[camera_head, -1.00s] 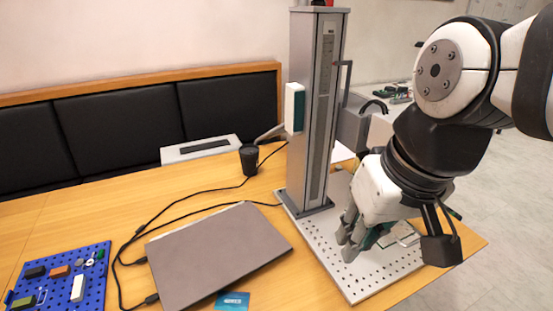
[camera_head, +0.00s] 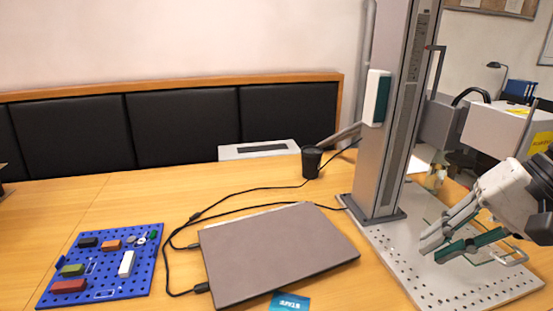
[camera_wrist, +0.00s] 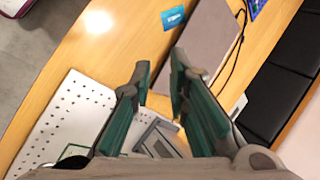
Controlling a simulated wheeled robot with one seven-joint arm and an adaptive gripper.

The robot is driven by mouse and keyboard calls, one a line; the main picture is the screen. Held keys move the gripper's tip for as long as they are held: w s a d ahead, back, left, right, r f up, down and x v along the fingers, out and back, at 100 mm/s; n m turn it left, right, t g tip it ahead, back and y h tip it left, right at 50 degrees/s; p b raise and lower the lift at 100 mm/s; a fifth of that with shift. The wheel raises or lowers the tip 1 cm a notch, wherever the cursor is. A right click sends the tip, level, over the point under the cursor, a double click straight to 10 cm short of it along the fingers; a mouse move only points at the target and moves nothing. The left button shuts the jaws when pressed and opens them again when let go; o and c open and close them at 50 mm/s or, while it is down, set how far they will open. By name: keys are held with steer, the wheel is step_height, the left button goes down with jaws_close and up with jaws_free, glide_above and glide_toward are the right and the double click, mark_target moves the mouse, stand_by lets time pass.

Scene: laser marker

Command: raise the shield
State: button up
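My gripper (camera_head: 436,249) is low over the perforated white base plate (camera_head: 420,291) of the laser marker, in front of its grey column (camera_head: 385,130). In the wrist view my gripper (camera_wrist: 160,76) has its two green-padded fingers apart, with nothing between them. A pale frame or handle (camera_head: 516,256) shows just right of the fingers in the head view, partly behind my gripper. The grey marker head (camera_head: 440,125) is on the column's right side. I cannot clearly make out the shield; a dark green-edged piece (camera_wrist: 72,155) at the wrist view's lower left is partly hidden.
A closed laptop (camera_head: 275,250) lies left of the plate, with black cables and a teal card (camera_head: 290,302). A blue pegboard (camera_head: 105,265) is at far left. A black cup (camera_head: 312,161) stands behind.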

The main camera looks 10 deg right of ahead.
steer(key=w+d+f+m+t+y+b, duration=0.15)
steer(key=d+f+m+t+b, duration=0.3)
steer(key=d, duration=0.55)
steer(key=m+t+h+b, duration=0.55)
steer(key=t+b, duration=0.25)
steer(key=b, duration=0.2)
glide_toward(517, 260)
steer(key=shift+n+g, duration=0.25)
steer(key=shift+n, duration=0.15)
steer(key=b+x, duration=0.4)
steer(key=x, duration=0.6)
steer(key=shift+f, duration=0.1)
jaws_close()
